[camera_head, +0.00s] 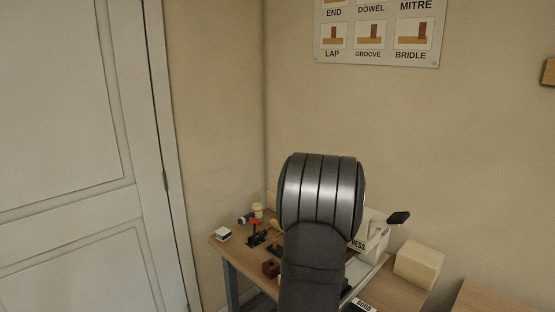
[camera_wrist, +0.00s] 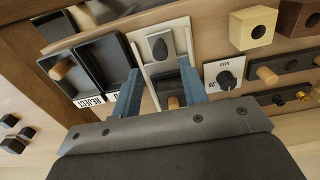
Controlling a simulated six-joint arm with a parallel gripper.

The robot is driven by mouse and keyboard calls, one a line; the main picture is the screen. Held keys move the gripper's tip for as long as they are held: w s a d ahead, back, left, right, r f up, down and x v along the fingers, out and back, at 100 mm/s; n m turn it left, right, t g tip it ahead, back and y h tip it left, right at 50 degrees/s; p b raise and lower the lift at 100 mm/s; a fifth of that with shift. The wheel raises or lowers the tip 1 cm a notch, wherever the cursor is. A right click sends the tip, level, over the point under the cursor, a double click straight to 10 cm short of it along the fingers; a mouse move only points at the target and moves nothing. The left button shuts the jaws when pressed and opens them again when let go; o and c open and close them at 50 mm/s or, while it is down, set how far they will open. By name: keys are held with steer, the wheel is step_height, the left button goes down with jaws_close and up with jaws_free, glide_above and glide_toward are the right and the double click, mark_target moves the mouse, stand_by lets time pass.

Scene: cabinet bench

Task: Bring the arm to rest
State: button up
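My gripper (camera_wrist: 160,68) shows in the wrist view as two blue-grey fingers spread apart, with no object visibly held between them. Beyond the fingers is a white panel (camera_wrist: 182,38) with a dark knob (camera_wrist: 159,46) and a dark recess holding a small wooden piece. I cannot tell how far the fingertips are from the panel. In the head view my own arm covers the middle of the bench (camera_head: 232,255), and the gripper is hidden.
A black bin labelled REJECT (camera_wrist: 47,57) holds a wooden peg. A dial plate (camera_wrist: 225,74) and a light block with a hole (camera_wrist: 255,28) lie to the right. In the head view, a white press (camera_head: 374,238), a pale block (camera_head: 419,264) and a red-topped tool (camera_head: 256,230) stand around my arm.

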step_height(320, 180, down, 6)
steer(key=shift+r, duration=0.15)
steer(key=w+d, duration=0.3)
steer(key=shift+w+d+r, duration=0.15)
steer(key=shift+w+d, duration=0.2)
steer(key=shift+w+d+t+h, duration=0.2)
steer(key=shift+t+h, duration=0.1)
